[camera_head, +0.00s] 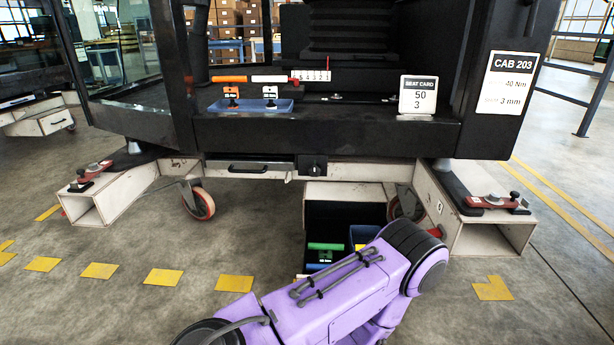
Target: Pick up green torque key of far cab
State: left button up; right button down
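A green-handled item (325,246) lies in the dark open drawer (322,215) under the cab marked CAB 203 (514,63). It may be the green torque key; its lower part is hard to make out. A blue-handled item (317,267) lies just in front of it, partly hidden by my purple arm. Neither gripper shows. My arm crosses the bottom middle of the view, over the front of the drawer, and hides part of what is inside.
Trolley legs with red clamps (493,201) stand left and right. Another cab (30,72) is at far left. Floor at left is clear.

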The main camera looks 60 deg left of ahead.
aim_at(325, 256)
jog(key=u, duration=0.75)
jog(key=i, duration=0.7)
jog(key=u, duration=0.7)
